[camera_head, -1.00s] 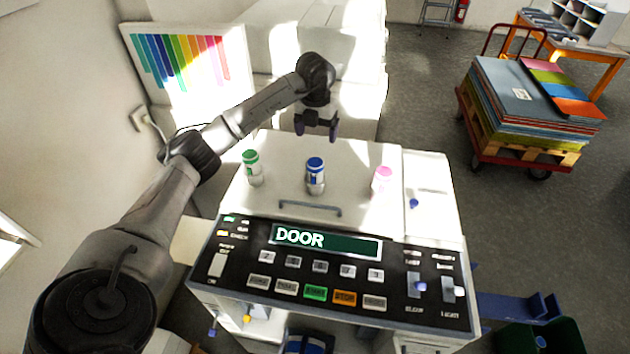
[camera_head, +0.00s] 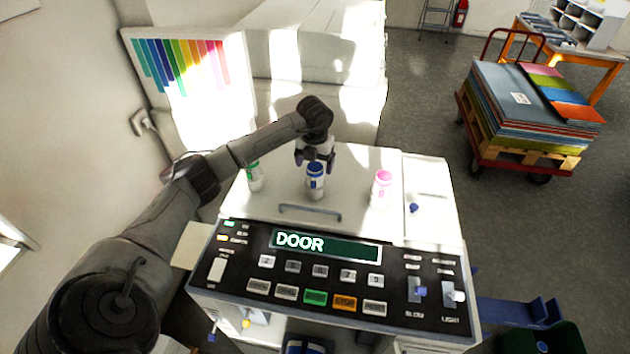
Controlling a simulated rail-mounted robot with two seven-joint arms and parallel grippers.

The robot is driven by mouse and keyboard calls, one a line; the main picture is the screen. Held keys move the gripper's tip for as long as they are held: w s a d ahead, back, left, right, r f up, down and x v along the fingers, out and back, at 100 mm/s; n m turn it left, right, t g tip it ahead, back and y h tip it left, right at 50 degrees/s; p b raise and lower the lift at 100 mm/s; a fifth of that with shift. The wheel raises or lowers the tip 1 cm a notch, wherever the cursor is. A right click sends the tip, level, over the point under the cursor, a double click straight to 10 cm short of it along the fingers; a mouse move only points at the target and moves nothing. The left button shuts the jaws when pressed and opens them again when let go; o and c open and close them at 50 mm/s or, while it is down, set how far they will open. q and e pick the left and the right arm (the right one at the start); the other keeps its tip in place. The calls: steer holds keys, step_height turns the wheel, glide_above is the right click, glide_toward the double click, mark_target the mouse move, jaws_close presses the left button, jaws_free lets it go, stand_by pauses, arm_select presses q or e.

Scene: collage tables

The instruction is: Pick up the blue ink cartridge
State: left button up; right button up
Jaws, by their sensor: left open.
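The blue ink cartridge (camera_head: 315,188), a white bottle with a blue cap and blue label, stands upright on the white top of the machine, behind its handle. My left gripper (camera_head: 315,163) points down right at the cartridge's cap, with its dark fingers apart to the left and right of the cap. It is open; whether a finger touches the cap, I cannot tell. My right gripper is not in view.
A green-capped cartridge (camera_head: 255,179) stands to the left, partly behind my left arm. A pink-capped cartridge (camera_head: 381,190) stands to the right. The control panel (camera_head: 330,270) with a "DOOR" display is in front. A loaded cart (camera_head: 520,100) stands at far right.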

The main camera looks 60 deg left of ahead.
mark_target(315, 182)
arm_select(q)
step_height(315, 182, down, 4)
steer(key=shift+r, duration=0.25)
steer(key=c, duration=1.1)
